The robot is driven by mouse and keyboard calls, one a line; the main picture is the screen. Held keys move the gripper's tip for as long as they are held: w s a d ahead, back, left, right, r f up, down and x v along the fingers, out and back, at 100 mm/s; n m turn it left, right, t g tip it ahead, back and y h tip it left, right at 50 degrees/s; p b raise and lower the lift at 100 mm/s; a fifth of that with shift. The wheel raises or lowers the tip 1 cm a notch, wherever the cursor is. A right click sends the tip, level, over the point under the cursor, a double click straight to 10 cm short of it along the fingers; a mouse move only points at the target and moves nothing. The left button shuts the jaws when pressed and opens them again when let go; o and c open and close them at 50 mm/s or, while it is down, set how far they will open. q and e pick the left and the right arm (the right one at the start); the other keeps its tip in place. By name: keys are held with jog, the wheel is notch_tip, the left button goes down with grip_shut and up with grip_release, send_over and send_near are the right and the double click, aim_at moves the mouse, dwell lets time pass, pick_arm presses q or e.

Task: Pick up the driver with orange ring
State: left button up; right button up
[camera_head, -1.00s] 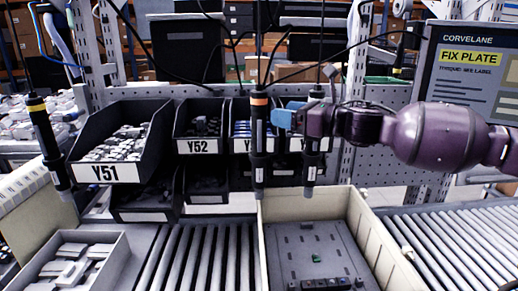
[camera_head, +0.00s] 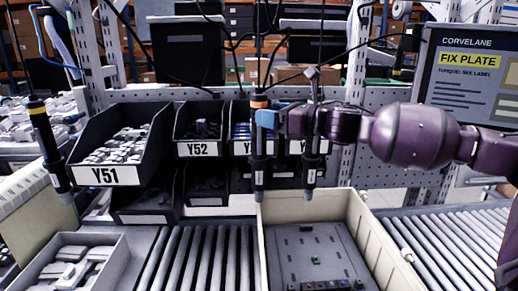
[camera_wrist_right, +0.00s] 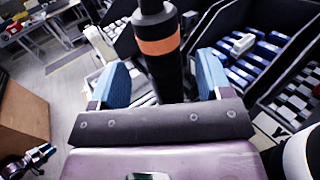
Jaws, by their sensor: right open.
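The driver with the orange ring (camera_head: 258,145) hangs upright from a cable in the middle of the head view. Its orange band and black body also show in the right wrist view (camera_wrist_right: 160,46). My right gripper (camera_head: 268,118) has come to it from the right. In the right wrist view, its blue fingers (camera_wrist_right: 158,82) are apart, with the driver's body between them and a gap on each side. The driver's lower part is hidden behind the gripper there. My left gripper is not in view.
A second hanging driver (camera_head: 311,165) is close to my right gripper, partly behind it. A yellow-ringed driver (camera_head: 48,145) hangs at the left. Black bins (camera_head: 120,145) stand behind. A beige crate (camera_head: 375,240) holding a grey plate (camera_head: 310,255) sits below on rollers.

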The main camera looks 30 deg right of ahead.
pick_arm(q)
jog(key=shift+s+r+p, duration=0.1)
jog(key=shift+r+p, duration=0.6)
pick_arm(e)
jog(key=shift+x, duration=2)
jog(key=shift+d, duration=0.15)
grip_shut()
jog(key=shift+r, duration=0.1)
